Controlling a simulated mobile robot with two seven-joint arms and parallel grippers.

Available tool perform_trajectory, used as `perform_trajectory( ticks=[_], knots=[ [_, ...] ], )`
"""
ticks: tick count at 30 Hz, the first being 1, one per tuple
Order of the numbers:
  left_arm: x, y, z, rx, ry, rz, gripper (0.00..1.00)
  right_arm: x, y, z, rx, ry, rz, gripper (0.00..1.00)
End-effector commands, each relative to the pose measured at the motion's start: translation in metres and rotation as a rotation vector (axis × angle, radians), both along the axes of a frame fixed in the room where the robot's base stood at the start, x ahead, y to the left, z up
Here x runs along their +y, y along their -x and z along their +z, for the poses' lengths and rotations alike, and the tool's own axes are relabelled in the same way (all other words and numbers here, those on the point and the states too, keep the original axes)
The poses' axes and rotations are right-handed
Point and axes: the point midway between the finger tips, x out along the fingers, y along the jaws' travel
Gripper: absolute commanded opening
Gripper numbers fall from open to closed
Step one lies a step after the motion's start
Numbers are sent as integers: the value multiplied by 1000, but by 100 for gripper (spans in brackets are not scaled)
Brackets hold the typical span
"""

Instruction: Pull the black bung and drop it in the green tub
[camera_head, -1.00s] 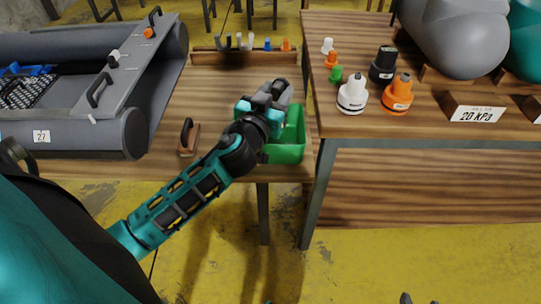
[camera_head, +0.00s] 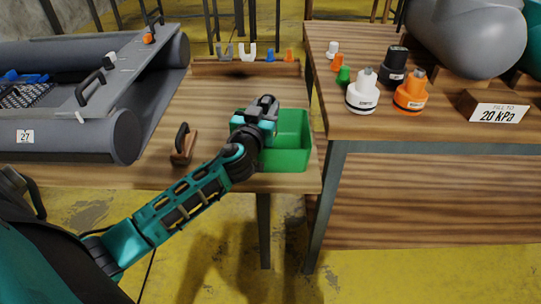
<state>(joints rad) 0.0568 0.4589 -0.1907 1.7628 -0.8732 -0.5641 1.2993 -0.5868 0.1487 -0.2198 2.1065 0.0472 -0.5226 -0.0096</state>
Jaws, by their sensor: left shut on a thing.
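The green tub (camera_head: 291,158) stands open on the wooden table near its front right corner. My left gripper (camera_head: 266,103) is above the left part of the tub, with its fingers towards the tub's far side. It is shut on a small dark thing, most likely the black bung; the fingers hide nearly all of it. The wrist covers the tub's left wall and part of its inside. My right gripper is not in view.
A grey inflatable boat (camera_head: 75,140) lies at left. A wooden block with a black handle (camera_head: 182,146) stands left of my forearm. A rack (camera_head: 244,68) with small coloured parts is behind. Bottle-shaped adapters, like the orange one (camera_head: 410,93), stand on the right table.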

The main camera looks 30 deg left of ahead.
Motion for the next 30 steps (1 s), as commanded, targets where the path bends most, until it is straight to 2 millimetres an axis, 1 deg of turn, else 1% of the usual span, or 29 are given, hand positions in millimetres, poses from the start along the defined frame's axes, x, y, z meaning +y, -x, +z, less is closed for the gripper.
perform_trajectory(
  ticks=[8, 9, 17, 18, 26, 30],
  knots=[
    [0, 0, -1, -1, -1, 0, 0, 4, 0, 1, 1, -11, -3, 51],
    [0, 0, -1, -1, -1, -1, 44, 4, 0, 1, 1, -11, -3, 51],
    [0, 0, -1, -1, -1, -1, 68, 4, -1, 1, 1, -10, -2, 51],
    [0, 0, -1, 0, -1, -1, 71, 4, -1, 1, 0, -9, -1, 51],
    [-1, 1, -1, 1, 0, -1, 71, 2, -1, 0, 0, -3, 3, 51],
    [-5, 12, -2, 3, 2, -3, 71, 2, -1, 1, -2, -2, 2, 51]
  ],
)
